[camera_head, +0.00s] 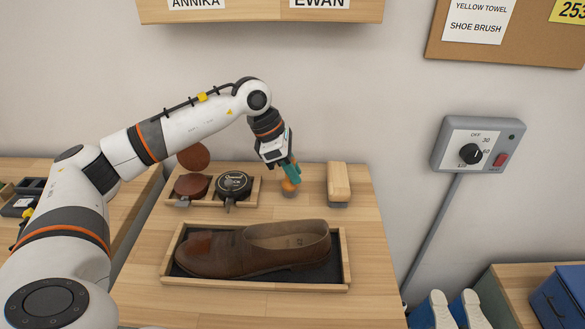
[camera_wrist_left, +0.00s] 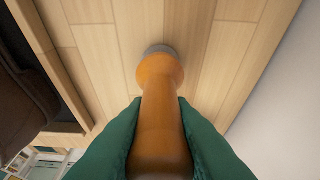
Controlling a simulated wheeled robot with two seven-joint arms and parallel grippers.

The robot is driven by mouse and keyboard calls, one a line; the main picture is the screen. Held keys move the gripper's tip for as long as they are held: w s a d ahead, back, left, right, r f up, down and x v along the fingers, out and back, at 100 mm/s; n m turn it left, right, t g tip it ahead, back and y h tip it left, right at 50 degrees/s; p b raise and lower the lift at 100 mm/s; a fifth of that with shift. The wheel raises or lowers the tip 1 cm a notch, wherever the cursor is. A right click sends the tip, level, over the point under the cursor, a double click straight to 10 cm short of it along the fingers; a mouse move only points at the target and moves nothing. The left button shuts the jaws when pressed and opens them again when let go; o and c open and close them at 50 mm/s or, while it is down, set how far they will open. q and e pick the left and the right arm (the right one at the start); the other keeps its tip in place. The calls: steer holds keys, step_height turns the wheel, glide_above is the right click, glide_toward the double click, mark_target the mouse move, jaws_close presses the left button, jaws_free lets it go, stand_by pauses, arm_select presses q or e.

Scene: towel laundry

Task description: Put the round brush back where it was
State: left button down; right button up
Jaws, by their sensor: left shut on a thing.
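The round brush (camera_head: 289,186) has an orange-brown wooden handle and stands roughly upright at the back of the table, between the polish tray and the block brush. In the left wrist view its handle (camera_wrist_left: 160,110) lies between the green fingers, and its grey bristle end (camera_wrist_left: 158,49) points at the wooden surface. My left gripper (camera_head: 290,170) is shut on the handle from above. The bristle end looks at or very near the table; I cannot tell whether it touches. My right gripper is not in view.
A wooden tray (camera_head: 253,192) with polish tins stands left of the brush. A block brush (camera_head: 338,182) stands to the right. A brown shoe (camera_head: 255,250) lies in a framed tray (camera_head: 250,284) in front. A grey dial box (camera_head: 478,145) is on the wall.

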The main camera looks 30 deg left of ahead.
arm_select(q)
steer(key=c, duration=1.3)
jaws_free()
steer(key=shift+f, duration=0.1)
steer(key=v, duration=1.2)
steer(key=shift+r+b, duration=0.2)
steer(key=shift+b, duration=0.1)
steer(key=shift+f, duration=0.1)
